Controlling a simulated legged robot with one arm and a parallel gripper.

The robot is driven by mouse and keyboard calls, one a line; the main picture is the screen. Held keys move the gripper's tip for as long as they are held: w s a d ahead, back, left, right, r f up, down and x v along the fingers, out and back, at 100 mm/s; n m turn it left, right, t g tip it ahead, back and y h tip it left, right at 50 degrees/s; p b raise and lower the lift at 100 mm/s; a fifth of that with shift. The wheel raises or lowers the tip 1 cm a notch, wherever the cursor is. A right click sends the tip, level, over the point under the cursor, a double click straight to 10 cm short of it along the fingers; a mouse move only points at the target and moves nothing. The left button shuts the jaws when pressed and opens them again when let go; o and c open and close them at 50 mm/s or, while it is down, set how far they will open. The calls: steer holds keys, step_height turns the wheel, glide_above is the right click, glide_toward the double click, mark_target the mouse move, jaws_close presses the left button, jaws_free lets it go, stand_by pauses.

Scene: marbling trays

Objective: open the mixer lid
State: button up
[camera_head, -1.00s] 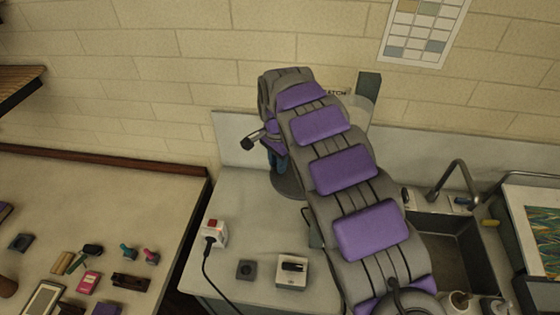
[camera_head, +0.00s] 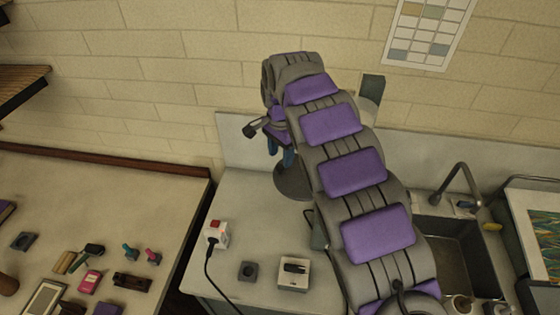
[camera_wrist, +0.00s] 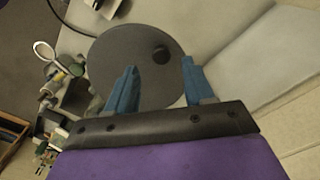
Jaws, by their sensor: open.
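A dark grey round disc (camera_head: 290,186), which looks like the mixer lid, is on the counter near the back wall. In the wrist view the disc (camera_wrist: 112,60) shows nearly face on, with a small dark knob (camera_wrist: 160,54) off its centre. My gripper (camera_head: 281,152) is above the disc. In the wrist view its two blue fingers (camera_wrist: 161,82) are spread apart with nothing between them, and the knob shows beyond the gap. I see no contact. The mixer's body is hidden under the disc and behind my arm.
A red-switched socket box (camera_head: 216,233) with a black cable, a small dark block (camera_head: 247,270) and a white box (camera_head: 293,274) stand on the front counter. A sink (camera_head: 462,255) with a tap (camera_head: 458,185) is on the right.

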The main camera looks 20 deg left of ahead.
step_height(320, 180, up, 13)
steer(key=p, duration=0.5)
steer(key=shift+w+a, duration=0.15)
steer(key=shift+a, duration=0.25)
steer(key=s+d+f+n+b, duration=0.1)
steer(key=s+d+f+b, duration=0.2)
steer(key=d, duration=0.6)
steer(key=s+d+f+b, duration=0.15)
steer(key=d+b, duration=0.25)
steer(key=d, duration=0.5)
steer(key=s+d+f+n+b, duration=0.15)
steer(key=s+d+b, duration=0.25)
steer(key=d, duration=0.4)
steer(key=s+d+f+n+g+b, duration=0.1)
steer(key=s+d+f+b, duration=0.4)
steer(key=s+f, duration=0.5)
steer(key=s+d+f+n+b, duration=0.1)
steer(key=s+d+f+b, duration=0.4)
steer(key=s, duration=1.2)
steer(key=d+f, duration=0.4)
steer(key=f, duration=0.1)
steer(key=shift+f+g, duration=0.15)
steer(key=shift+g, duration=0.25)
